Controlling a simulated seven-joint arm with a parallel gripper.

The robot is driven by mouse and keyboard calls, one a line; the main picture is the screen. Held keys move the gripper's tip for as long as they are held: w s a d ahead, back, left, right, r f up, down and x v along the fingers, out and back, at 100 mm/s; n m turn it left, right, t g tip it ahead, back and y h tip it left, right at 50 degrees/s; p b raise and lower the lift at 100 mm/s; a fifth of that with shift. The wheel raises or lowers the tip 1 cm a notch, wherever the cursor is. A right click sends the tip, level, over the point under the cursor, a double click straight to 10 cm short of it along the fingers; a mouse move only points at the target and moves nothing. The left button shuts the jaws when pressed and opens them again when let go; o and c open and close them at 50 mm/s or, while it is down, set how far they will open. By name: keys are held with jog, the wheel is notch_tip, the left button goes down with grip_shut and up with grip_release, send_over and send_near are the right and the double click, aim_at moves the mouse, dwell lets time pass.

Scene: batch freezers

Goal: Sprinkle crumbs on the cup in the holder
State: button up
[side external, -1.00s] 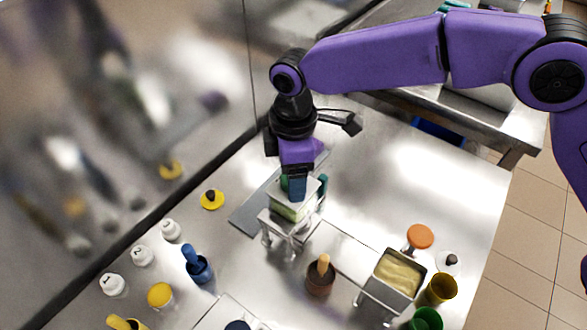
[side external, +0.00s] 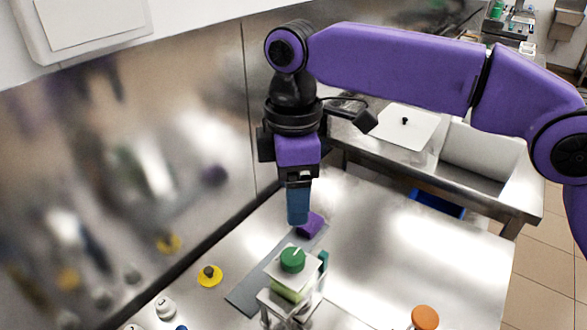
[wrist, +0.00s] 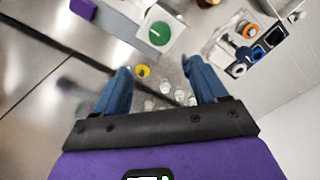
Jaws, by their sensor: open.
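My gripper (side external: 298,219) is raised above the counter, with its two blue fingers pointing down. In the wrist view my gripper (wrist: 160,80) has its fingers apart with nothing held between them. Below it, a tub with a white lid and round green knob (side external: 292,260) sits on a metal stand. The knob also shows in the wrist view (wrist: 159,33), beyond the fingertips. Pale green shows through the tub's side. I cannot make out crumbs, nor tell which thing is the cup in the holder.
A grey mat (side external: 250,293) lies under the stand, with a purple block (side external: 309,224) at its far end. A yellow disc with a dark knob (side external: 209,275) is to the left. An orange disc (side external: 424,317) is at the lower edge. The counter's right side is clear.

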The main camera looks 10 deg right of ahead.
jog(key=shift+r, duration=1.55)
jog(key=shift+d, duration=0.1)
jog(key=s+d+f+m, duration=0.1)
jog(key=s+d+f, duration=0.2)
jog(key=s+d, duration=0.4)
jog(key=s+d+f+m, duration=0.2)
jog(key=s+d, duration=0.6)
jog(key=d, duration=1.3)
jog(key=s+d+f+m, duration=0.2)
jog(key=s+d+f, duration=0.3)
jog(key=d, duration=0.9)
jog(key=s, duration=0.3)
jog(key=shift+f, duration=0.35)
